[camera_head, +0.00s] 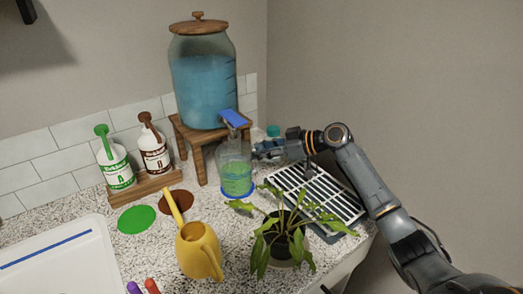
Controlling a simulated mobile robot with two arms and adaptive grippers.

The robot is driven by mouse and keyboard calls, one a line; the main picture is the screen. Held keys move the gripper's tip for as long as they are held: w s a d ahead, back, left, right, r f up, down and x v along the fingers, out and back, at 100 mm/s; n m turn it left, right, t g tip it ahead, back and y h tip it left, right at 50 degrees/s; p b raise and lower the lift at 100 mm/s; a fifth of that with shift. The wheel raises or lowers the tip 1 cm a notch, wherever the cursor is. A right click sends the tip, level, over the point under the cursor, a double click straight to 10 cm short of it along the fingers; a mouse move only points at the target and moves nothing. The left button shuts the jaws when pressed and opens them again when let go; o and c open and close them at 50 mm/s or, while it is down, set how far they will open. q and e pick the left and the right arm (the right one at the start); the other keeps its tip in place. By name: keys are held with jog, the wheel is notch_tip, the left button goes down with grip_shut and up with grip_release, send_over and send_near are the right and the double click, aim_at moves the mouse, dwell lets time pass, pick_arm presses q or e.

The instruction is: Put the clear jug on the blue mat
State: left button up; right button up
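The clear jug (234,172) is upright, with green showing in its lower part. It stands below the dispenser's tap and appears over the blue mat (224,192), whose rim shows around its base. Whether it rests fully on the mat is hard to tell. My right gripper (259,151) is at the jug's right side, near its upper part, with the arm coming in from the right. Its fingertips are small and partly merge with the jug, so their grip is unclear. My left gripper is not in view.
A glass dispenser (203,85) with blue liquid stands on a wooden stand (199,150) behind the jug. A potted plant (288,235), yellow watering can (199,250) and metal rack (323,195) are close by. Two labelled bottles, a green mat (137,219) and a white tray (60,268) are left.

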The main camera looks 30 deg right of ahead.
jog(key=shift+r, duration=0.2)
jog(key=b+v, duration=0.1)
jog(key=v, duration=0.5)
jog(key=shift+s+d+f, duration=0.15)
jog(key=shift+s+d, duration=0.05)
jog(key=shift+s+d+r+b, duration=0.25)
jog(key=shift+s+r+b, duration=0.05)
